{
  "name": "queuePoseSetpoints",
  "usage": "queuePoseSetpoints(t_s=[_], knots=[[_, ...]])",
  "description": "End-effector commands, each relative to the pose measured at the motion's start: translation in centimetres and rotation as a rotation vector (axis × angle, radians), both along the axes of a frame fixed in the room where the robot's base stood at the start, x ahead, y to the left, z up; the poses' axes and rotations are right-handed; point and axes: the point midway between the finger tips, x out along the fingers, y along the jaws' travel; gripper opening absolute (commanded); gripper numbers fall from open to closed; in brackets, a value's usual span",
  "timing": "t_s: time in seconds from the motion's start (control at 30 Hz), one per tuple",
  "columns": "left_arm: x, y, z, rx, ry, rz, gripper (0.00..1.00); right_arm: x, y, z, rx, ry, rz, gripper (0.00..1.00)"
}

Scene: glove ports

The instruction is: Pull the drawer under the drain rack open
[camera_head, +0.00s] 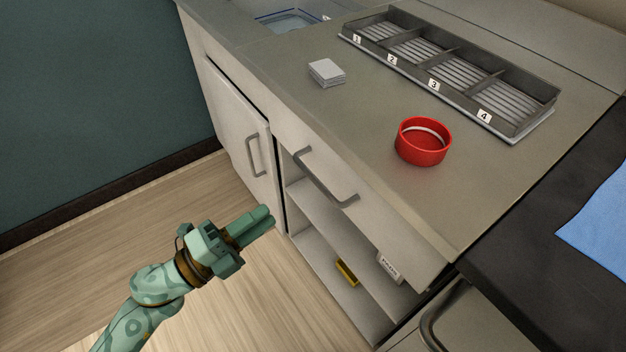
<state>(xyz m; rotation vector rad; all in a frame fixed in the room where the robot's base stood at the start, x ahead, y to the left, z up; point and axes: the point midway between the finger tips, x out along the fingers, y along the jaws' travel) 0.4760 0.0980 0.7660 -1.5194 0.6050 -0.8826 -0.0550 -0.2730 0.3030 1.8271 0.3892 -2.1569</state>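The drain rack (485,114) is a long dark tray with several slatted sections, numbered 1 to 4, on the grey counter. Below the counter edge is a pale drawer front (385,208) with a grey bar handle (325,184). The drawer looks flush with the cabinet, so it appears closed. My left gripper (262,222), mottled green, is in front of the cabinet, left of the handle in the picture and apart from it. Its two fingers lie together with nothing visible between them. My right gripper is out of view.
A red round container (423,141) and a stack of white squares (326,73) sit on the counter. Open shelves below the drawer hold a yellow item (347,272) and a white labelled box (389,266). A closed cabinet door (238,128) is at left. The wooden floor is clear.

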Motion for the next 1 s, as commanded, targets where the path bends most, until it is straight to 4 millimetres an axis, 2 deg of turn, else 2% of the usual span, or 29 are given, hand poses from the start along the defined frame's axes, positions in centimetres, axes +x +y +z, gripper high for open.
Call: queuePoseSetpoints(t_s=[0.3, 0.5, 0.7, 0.93, 1.0], knots=[[4.8, -6.4, 1.4, -0.003, 0.001, 0.002, 0.25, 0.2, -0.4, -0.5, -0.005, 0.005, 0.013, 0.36], [6.6, -9.0, 2.0, -0.003, 0.004, 0.002, 0.25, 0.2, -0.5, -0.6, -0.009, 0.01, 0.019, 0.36], [7.3, -10.0, 2.2, -0.004, 0.005, 0.002, 0.25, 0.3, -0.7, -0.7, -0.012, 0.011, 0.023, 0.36], [7.3, -10.0, 2.3, -0.003, 0.005, 0.003, 0.25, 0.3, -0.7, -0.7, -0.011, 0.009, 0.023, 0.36], [7.3, -10.0, 2.2, -0.003, 0.005, 0.003, 0.06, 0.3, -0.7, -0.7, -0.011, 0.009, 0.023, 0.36]])
